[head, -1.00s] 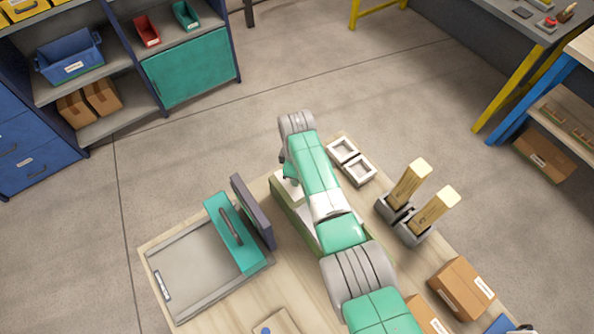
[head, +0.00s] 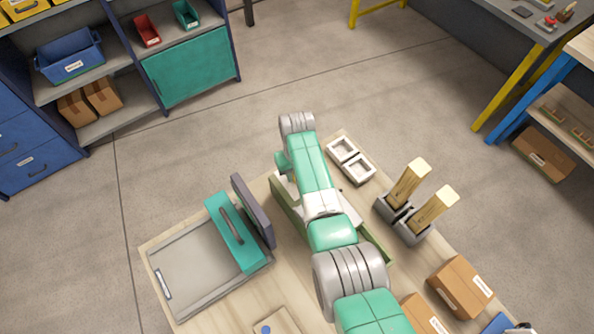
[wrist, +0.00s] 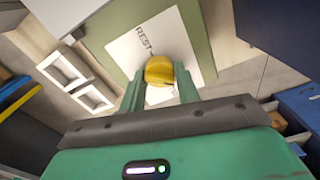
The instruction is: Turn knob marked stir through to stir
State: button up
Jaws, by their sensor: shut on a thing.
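A yellow knob (wrist: 159,70) stands on a white plate (wrist: 130,42) with a green surround (wrist: 189,14) in the wrist view. The word REST is printed on the plate beside the knob, with a short dark mark near it. No stir label can be read. My gripper (wrist: 160,82) is shut on the knob, with one green finger on each side. In the head view my arm covers the knob and my gripper. Only parts of the green surround (head: 375,247) and the white plate (head: 350,207) show beside the arm there.
A white two-opening frame (head: 351,161) lies behind the panel. Two wooden-handled levers (head: 420,197) and cardboard boxes (head: 461,286) are to the right. A grey tray (head: 200,273) with a teal block (head: 234,232) and a dark upright plate (head: 254,210) is close on the left.

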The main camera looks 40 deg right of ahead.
jog(key=m, duration=0.5)
jog(key=shift+m, duration=2.4)
jog(key=o, duration=1)
jog(key=shift+r, duration=0.1)
notch_tip(320, 180, up, 8)
jog(key=shift+f+p, duration=0.15)
jog(key=shift+p, duration=0.55)
